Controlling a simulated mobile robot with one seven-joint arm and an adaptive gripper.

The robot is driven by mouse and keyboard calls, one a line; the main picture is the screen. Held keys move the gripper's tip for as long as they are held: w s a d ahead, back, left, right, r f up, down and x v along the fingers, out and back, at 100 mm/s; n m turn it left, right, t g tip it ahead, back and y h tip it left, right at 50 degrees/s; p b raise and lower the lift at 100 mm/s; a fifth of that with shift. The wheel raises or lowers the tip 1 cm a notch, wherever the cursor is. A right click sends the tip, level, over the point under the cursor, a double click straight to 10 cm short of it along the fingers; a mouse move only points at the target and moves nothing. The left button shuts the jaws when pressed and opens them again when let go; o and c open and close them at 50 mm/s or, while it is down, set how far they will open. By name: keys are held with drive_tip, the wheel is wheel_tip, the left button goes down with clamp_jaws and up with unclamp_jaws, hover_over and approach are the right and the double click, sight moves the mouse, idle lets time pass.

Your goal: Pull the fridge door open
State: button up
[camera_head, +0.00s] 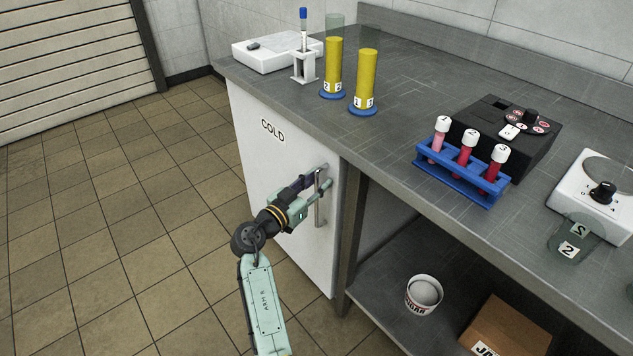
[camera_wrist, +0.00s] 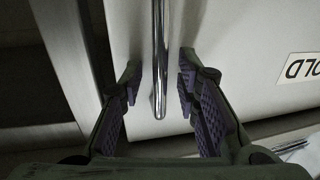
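The fridge door (camera_head: 275,165) is a white panel marked "COLD" under the counter, and it looks closed. Its vertical metal handle (camera_head: 318,205) is on the right side of the door. My gripper (camera_head: 318,186) is at the handle. In the wrist view my gripper (camera_wrist: 158,88) is open, with one purple-padded finger on each side of the handle (camera_wrist: 159,60) and a visible gap on both sides. The handle's lower end in that view lies between the fingers. The fingers hide part of the handle in the head view.
On the counter (camera_head: 400,120) stand two yellow cylinders (camera_head: 333,65), a blue rack (camera_head: 460,180) with red tubes, a black device (camera_head: 505,135) and a white stirrer (camera_head: 590,195). A post (camera_head: 350,225) borders the door on the right. The tiled floor (camera_head: 130,220) before the door is clear.

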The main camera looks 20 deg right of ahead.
drive_tip(key=shift+c, duration=0.5)
clamp_jaws()
idle(0.3)
